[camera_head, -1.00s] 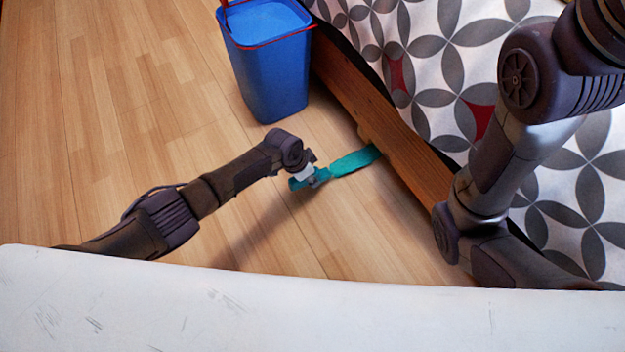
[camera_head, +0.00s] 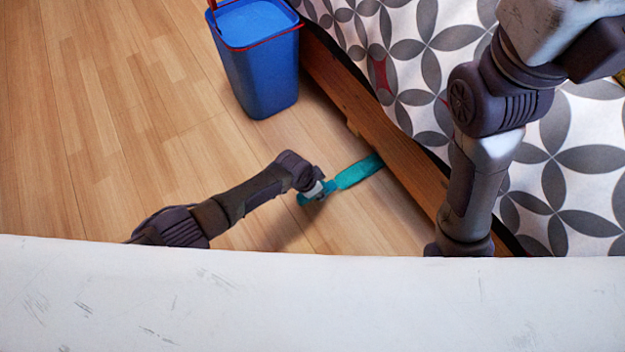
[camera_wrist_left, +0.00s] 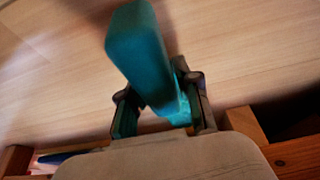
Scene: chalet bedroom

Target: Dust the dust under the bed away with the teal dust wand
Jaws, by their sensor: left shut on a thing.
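The teal dust wand (camera_head: 355,175) is held low over the wood floor, pointing toward the bed. Its far end meets the lower edge of the bed's wooden side rail (camera_head: 400,165); I cannot tell how far it reaches under. My left gripper (camera_head: 316,192) is shut on the wand's near end. In the left wrist view the wand (camera_wrist_left: 140,55) stands out between the two fingers of the left gripper (camera_wrist_left: 160,105). The bed (camera_head: 430,60) has a grey and white patterned cover. No dust shows, and the space under the bed is hidden. My right gripper is out of view.
A blue bin (camera_head: 260,75) with a red rim handle stands on the floor against the bed's side, beyond the wand. The wood floor (camera_head: 120,120) to the left is clear. My right arm crosses in front of the bed.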

